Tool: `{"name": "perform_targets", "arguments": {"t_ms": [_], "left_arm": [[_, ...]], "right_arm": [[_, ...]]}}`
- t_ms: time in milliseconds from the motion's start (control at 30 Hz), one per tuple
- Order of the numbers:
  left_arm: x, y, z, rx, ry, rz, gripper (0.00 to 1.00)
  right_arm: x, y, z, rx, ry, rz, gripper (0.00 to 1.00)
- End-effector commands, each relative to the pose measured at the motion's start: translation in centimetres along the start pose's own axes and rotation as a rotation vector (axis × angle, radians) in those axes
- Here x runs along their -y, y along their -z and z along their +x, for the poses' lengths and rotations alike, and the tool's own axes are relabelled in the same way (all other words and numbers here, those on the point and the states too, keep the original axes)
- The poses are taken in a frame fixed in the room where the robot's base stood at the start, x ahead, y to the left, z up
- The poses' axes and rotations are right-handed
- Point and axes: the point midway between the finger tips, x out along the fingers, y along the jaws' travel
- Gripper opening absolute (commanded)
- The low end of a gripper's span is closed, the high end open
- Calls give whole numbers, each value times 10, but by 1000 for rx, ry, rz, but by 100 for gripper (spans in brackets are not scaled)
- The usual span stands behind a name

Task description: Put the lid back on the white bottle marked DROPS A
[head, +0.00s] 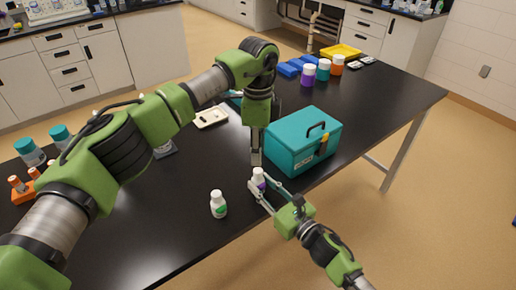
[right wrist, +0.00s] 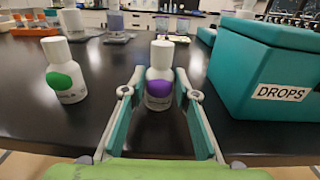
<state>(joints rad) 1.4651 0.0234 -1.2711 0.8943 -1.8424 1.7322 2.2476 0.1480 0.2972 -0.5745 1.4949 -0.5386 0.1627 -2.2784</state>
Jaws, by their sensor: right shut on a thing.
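A white bottle with a purple label (head: 258,177) stands on the black table near its front edge. It also shows upright between my right fingers in the right wrist view (right wrist: 159,82). My right gripper (head: 256,187) is shut on this bottle, one finger on each side. A second white bottle, with a green label (head: 218,204), stands to the left, also in the right wrist view (right wrist: 65,75). Both have white tops; I cannot read DROPS A on either. My left gripper (head: 256,160) points down just behind the purple-labelled bottle, seen edge-on. I cannot make out a separate lid.
A teal box (head: 290,155) marked DROPS (right wrist: 281,93) stands right of the held bottle. A cream tray (head: 211,118) lies behind my left arm. The table right of the teal box is clear.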

Motion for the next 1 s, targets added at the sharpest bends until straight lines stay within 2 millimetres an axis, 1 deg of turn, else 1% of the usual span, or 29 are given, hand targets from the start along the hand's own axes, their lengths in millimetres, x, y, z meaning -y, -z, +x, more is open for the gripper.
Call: {"name": "perform_targets", "arguments": {"t_ms": [167, 433, 600, 733, 967, 1000], "left_arm": [[-1, 0, 17, 1, -3, 0, 33], [-1, 0, 59, -1, -4, 0, 33], [0, 0, 75, 0, -2, 2, 33], [0, 0, 80, 0, -1, 2, 33], [0, 0, 80, 0, -1, 1, 33], [0, 0, 80, 0, -1, 1, 28]], "right_arm": [[0, 1, 0, -1, 0, 0, 0], [0, 1, 0, -1, 0, 0, 0], [0, 1, 0, -1, 0, 0, 0], [0, 1, 0, -1, 0, 0, 0], [0, 1, 0, -1, 0, 0, 0], [0, 1, 0, -1, 0, 0, 0]]}}
